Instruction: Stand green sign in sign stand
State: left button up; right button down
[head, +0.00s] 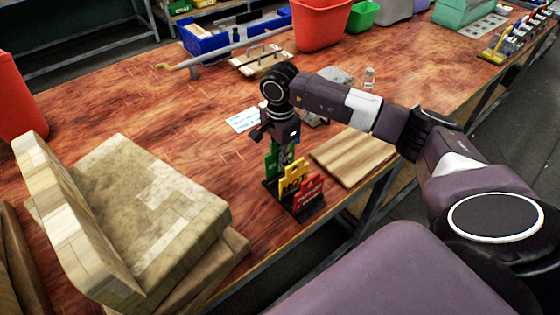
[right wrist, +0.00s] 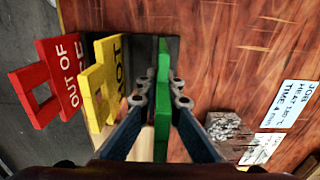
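The black sign stand (head: 318,208) is near the front edge of the wooden table. A yellow sign (head: 293,178) and a red sign (head: 308,191) stand in it, and both also show in the right wrist view. My right gripper (right wrist: 162,92) points down at the stand's back end, with its fingers shut on the green sign (right wrist: 163,62), seen edge-on. In the head view the green sign (head: 271,162) is upright behind the yellow one, partly hidden by the gripper. Its lower end is over or in the stand; I cannot tell whether it is seated. My left gripper is not in view.
A wooden board (head: 353,155) lies just right of the stand. Thick stone-like slabs (head: 140,200) are stacked at left. A paper label (head: 243,120) lies behind the gripper. A blue bin (head: 205,40) and a red bin (head: 322,25) stand farther back.

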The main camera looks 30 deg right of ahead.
jog(key=shift+b, duration=0.4)
dwell(0.8)
jog(key=shift+f+b, duration=1.15)
jog(key=shift+f, duration=0.15)
jog(key=c, duration=2.1)
grip_release()
notch_tip(320, 180, up, 12)
jog(key=shift+r, duration=0.1)
